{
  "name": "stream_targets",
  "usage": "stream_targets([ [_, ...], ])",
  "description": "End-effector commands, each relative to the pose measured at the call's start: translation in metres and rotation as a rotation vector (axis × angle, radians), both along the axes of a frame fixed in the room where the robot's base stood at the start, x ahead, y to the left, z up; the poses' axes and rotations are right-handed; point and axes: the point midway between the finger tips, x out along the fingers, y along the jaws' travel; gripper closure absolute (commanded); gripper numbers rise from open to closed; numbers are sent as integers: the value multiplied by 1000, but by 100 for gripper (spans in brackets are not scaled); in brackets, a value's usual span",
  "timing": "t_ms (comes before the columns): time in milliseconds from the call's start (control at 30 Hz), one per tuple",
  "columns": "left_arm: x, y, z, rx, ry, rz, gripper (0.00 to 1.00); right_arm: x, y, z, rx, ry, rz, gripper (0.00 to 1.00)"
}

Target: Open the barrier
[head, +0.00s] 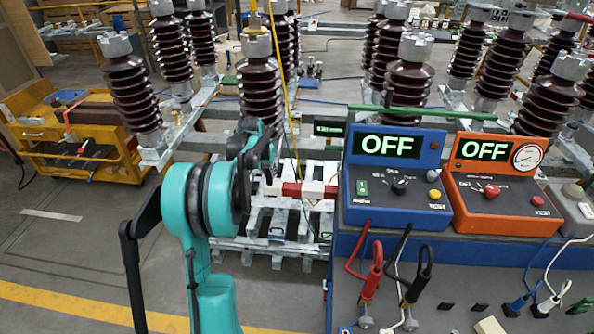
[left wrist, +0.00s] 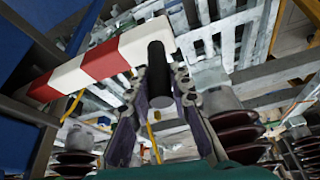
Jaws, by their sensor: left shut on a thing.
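The barrier is a red-and-white striped bar (head: 306,190), low in the middle of the head view beside the blue panel. In the left wrist view the bar (left wrist: 105,61) runs slanting from the lower left to the upper middle. A black cylindrical handle (left wrist: 160,72) stands at its white end. My left gripper (head: 268,168) is at the bar's left end in the head view. In the left wrist view its two fingers lie on either side of the black handle, shut on it. The fingertips are partly hidden in the head view. My right gripper is not in view.
A blue OFF box (head: 394,178) and an orange OFF box (head: 495,185) stand on the bench at the right, with red and black leads (head: 371,275) in front. Brown insulators (head: 260,85) stand behind. A yellow cart (head: 75,135) is at the left. The floor at lower left is clear.

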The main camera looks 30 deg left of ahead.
Motion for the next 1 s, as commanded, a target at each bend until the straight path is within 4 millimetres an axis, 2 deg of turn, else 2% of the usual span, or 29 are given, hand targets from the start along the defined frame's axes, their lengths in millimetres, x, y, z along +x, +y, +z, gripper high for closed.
stream_targets([
  [33,-10,19,1,0,2,8,100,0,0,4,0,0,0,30],
  [100,-21,42,1,-1,3,8,100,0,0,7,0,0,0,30],
  [600,-98,202,1,-1,2,5,100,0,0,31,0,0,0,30],
  [800,-124,254,1,0,2,4,100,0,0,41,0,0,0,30],
  [1000,-141,290,1,0,3,1,100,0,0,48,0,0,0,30],
])
